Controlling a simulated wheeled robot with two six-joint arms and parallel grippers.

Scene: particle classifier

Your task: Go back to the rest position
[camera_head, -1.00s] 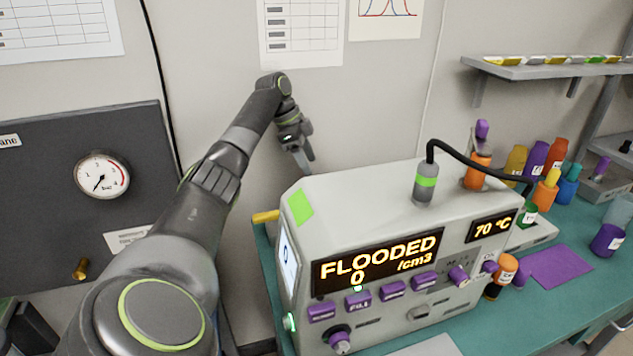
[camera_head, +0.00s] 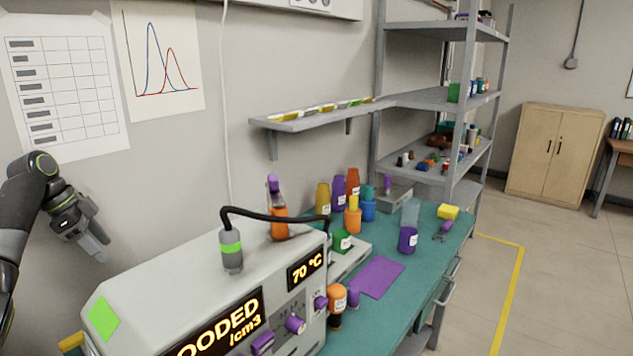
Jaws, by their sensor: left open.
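My left gripper (camera_head: 92,238) is at the left edge of the view, open and empty, with its fingers pointing down and to the right. It is in front of the wall, above and to the left of the particle classifier (camera_head: 165,290), and looks clear of it. The classifier is a light grey box with a green label, a "70 °C" display and a larger display partly cut off by the lower edge. A grey probe with a green band and a black hose stands on top. My right gripper is not in view.
A wall shelf (camera_head: 318,116) and a grey rack (camera_head: 425,98) stand behind. A beige cabinet (camera_head: 552,155) is at the right, with open floor in front of it.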

